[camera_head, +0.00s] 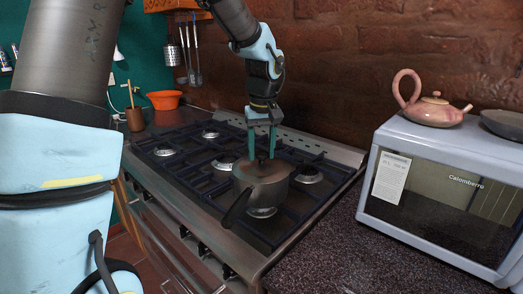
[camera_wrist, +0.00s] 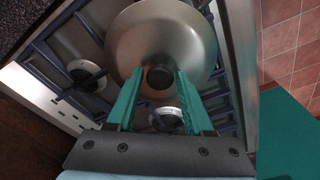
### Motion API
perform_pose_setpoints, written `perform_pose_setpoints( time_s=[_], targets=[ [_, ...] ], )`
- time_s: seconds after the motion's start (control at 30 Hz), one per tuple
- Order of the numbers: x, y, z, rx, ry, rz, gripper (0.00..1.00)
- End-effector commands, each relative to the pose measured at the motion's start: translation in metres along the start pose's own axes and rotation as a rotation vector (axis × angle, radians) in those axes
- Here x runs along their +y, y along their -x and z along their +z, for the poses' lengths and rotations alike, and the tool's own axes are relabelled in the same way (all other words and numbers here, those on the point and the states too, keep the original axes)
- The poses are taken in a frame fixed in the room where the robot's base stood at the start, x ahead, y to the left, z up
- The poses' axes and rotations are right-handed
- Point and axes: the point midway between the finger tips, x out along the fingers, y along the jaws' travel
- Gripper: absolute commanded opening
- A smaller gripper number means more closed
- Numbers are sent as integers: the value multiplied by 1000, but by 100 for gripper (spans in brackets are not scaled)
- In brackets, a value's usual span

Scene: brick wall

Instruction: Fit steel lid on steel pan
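The steel pan (camera_head: 265,192) stands on the near burner area of the stove, its dark handle pointing to the front left. The steel lid (camera_head: 262,170) lies over the pan's top and looks roughly level; I cannot tell whether its rim is fully seated. In the wrist view the lid (camera_wrist: 130,38) is a broad disc with a dark round knob (camera_wrist: 160,77), and it hides the pan. My gripper (camera_head: 262,157) is directly above the lid, pointing down. Its teal fingers (camera_wrist: 159,73) stand apart on either side of the knob, with small gaps visible.
The stove (camera_head: 185,195) has dark blue grates and several burners. A microwave (camera_head: 440,195) carries a teapot (camera_head: 433,111) and a dark pan (camera_head: 505,124) on the right. An orange bowl (camera_head: 164,99) sits at the back left. The speckled counter (camera_head: 370,255) is clear.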

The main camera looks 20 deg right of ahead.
Motion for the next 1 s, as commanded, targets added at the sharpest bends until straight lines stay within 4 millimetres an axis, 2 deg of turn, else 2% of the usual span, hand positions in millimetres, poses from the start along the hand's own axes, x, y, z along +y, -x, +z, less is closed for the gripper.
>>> perform_pose_setpoints(
  time_s=[0.03, 0.2, 0.53, 0.67, 1.0],
  targets=[
    [0, 0, 0, 0, 0, 0, 59],
    [0, 0, 0, 0, 0, 0, 76],
    [0, 5, 0, 2, 1, 0, 76],
    [0, 23, -1, 5, 0, 2, 76],
    [0, 87, 0, 3, 0, 2, 76]
  ],
)
